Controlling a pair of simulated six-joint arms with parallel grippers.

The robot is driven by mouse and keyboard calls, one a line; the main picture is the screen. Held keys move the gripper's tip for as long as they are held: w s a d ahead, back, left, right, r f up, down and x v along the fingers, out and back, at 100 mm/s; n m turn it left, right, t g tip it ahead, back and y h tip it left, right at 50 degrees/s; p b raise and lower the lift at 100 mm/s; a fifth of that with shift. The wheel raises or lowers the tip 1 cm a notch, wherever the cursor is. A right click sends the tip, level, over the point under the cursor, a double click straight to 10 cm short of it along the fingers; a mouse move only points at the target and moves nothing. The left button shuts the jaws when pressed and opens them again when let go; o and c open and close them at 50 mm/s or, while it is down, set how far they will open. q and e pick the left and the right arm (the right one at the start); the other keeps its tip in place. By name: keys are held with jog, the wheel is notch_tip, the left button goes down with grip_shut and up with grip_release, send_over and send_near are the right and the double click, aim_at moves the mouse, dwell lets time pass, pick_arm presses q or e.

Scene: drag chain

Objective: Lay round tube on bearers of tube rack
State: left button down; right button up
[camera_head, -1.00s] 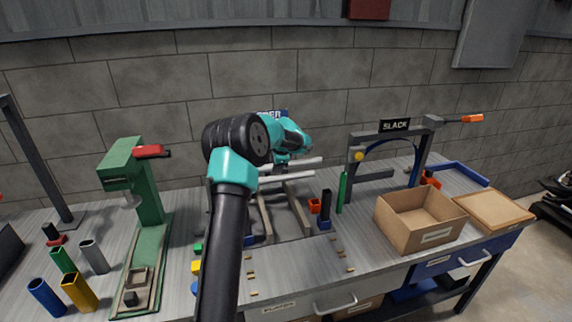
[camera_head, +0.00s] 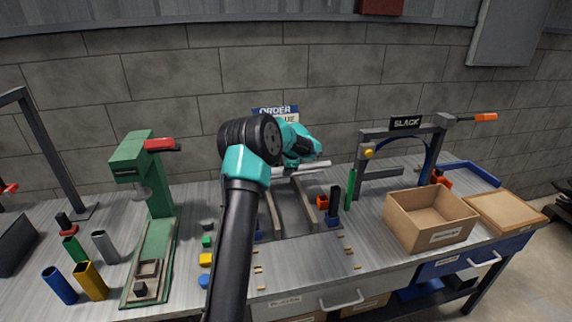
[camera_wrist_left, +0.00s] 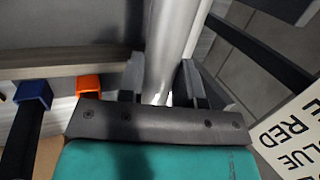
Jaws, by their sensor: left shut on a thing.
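The round tube (camera_wrist_left: 178,40) is smooth and pale grey. In the left wrist view it runs between the two fingers of my left gripper (camera_wrist_left: 163,82), which is shut on it. In the head view my left gripper (camera_head: 294,164) is above the back of the tube rack, and a pale tube (camera_head: 316,166) shows crosswise there. The tube rack's long grey bearers (camera_head: 274,212) run front to back below. My arm hides part of the rack, and I cannot tell whether the tube touches the bearers. My right gripper is not in view.
An order sign (camera_head: 275,112) stands behind my gripper. Right of the rack are orange (camera_head: 322,202) and black uprights, a green bar (camera_head: 349,189), the slack frame (camera_head: 405,123) and a cardboard box (camera_head: 432,220). A green press (camera_head: 145,190) and several coloured tubes stand left.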

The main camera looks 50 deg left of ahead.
pick_arm(q)
notch_tip(320, 180, down, 6)
jog(key=shift+f, duration=0.15)
dwell(0.5)
jog(key=c, duration=0.7)
grip_release()
jog(key=v, duration=1.7)
jog(key=shift+d+r, duration=0.1)
jog(key=shift+r, duration=0.15)
